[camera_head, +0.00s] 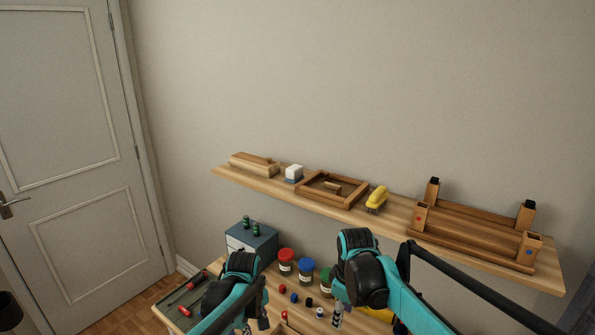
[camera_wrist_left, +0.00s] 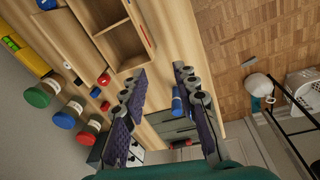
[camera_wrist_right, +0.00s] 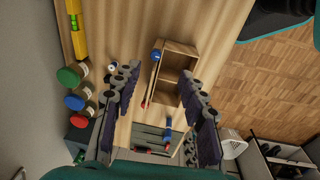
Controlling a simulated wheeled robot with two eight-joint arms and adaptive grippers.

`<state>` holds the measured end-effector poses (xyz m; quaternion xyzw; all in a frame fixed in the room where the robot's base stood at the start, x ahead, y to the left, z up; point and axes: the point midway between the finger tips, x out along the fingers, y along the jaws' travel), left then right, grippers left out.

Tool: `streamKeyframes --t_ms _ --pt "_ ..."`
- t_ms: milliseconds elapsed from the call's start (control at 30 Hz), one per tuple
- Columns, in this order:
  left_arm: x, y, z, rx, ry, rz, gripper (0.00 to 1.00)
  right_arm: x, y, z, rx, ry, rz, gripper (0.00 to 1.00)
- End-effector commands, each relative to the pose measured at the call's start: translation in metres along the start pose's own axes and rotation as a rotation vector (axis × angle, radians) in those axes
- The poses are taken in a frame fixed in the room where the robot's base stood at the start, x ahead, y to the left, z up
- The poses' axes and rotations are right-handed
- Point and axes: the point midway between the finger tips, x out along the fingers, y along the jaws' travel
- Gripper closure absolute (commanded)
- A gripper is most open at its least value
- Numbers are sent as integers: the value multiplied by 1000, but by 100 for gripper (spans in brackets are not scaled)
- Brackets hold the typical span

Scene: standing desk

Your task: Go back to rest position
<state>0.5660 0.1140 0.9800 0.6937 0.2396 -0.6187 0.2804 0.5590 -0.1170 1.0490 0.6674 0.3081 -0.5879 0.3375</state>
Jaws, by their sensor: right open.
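My left gripper (camera_wrist_left: 158,78) is open in the left wrist view, its two dark ribbed fingers spread apart over the desk. Nothing is clasped between them; a blue handle shows beyond, close to one finger in the picture. My right gripper (camera_wrist_right: 160,80) is open and empty in the right wrist view, above a wooden box with compartments (camera_wrist_right: 192,50). In the head view both teal arms reach over the desk at the bottom. The fingers of both grippers are mostly hidden there by the wrists or the frame's edge.
A wooden shelf (camera_head: 392,222) on the wall holds a block, a yellow brush (camera_head: 377,198) and wooden frames. On the desk stand a small drawer cabinet (camera_head: 252,241), jars with red (camera_head: 286,254), blue and green lids, and a grey tray (camera_head: 183,299) with tools. A door stands left.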

Motion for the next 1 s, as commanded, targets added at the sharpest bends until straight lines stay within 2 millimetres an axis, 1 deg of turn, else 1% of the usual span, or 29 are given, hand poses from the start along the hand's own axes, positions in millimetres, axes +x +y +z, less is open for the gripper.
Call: streamKeyframes --t_ms 33,100,200,300,400,500,600,700,833,1000 --pt "-18 -15 6 45 22 23 71 -11 -10 15 60 21 24 58" --pt "-38 -32 13 117 58 55 71 -22 -20 32 150 55 58 58" --pt "-62 -57 25 217 112 94 71 -35 -37 56 277 107 102 58" --pt "-80 -83 39 318 172 126 71 -42 -55 79 403 163 141 58" --pt "-92 -109 54 417 238 151 71 -44 -73 103 526 223 175 58" --pt "-96 -134 71 515 306 168 71 -41 -92 125 648 287 203 58" --pt "-96 -155 84 602 371 176 71 -34 -107 143 756 349 225 58" --pt "-93 -170 94 671 424 178 71 -27 -119 156 839 400 239 58" --pt "-90 -181 101 725 466 176 71 -20 -127 165 905 441 248 58" --pt "-88 -184 104 746 482 174 71 -18 -129 168 929 456 250 58"
